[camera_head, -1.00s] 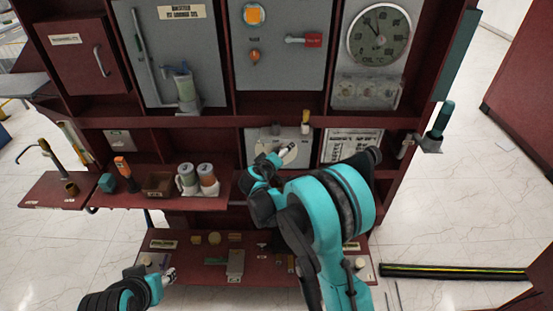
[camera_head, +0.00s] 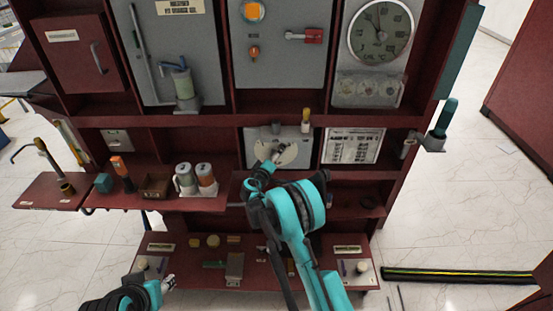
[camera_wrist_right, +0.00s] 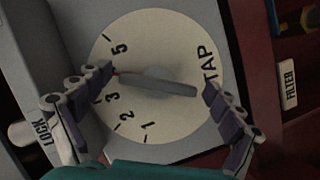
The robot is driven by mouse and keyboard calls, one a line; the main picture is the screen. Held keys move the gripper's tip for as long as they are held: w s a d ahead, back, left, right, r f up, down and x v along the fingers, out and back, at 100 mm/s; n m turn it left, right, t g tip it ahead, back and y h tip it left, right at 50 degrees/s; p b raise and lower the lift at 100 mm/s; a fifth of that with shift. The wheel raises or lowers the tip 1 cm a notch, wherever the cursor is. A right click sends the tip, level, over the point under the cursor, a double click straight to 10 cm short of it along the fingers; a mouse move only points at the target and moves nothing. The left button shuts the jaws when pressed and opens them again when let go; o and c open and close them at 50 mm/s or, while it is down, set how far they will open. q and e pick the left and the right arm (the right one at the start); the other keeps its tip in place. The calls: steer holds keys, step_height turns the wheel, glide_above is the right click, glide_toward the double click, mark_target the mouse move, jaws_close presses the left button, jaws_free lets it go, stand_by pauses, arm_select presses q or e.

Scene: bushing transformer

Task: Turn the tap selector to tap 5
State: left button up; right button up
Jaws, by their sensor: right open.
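The tap selector is a pale round dial (camera_wrist_right: 170,120) on a grey box, marked TAP, with 1, 2, 3 and 5 readable. Its grey bar knob (camera_wrist_right: 165,85) lies across the middle, with its narrow left end between the 3 and the 5. My right gripper (camera_wrist_right: 159,79) is open, one finger beyond each end of the knob. The left finger covers the dial between 3 and 5; contact with the knob cannot be told. In the head view the dial (camera_head: 289,152) shows above my right gripper (camera_head: 270,163). My left gripper (camera_head: 168,284) is low at left, away from the dial.
A LOCK label (camera_wrist_right: 45,131) and a pale button (camera_wrist_right: 20,133) are left of the dial. A FILTER label (camera_wrist_right: 289,85) is at right. A printed chart (camera_head: 353,146) is right of the selector box.

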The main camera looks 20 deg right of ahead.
steer(key=shift+w+d, duration=0.2)
steer(key=c, duration=1.2)
steer(key=shift+o, duration=0.2)
steer(key=shift+m+y, duration=1.3)
steer(key=shift+m, duration=0.8)
steer(key=shift+a, duration=0.1)
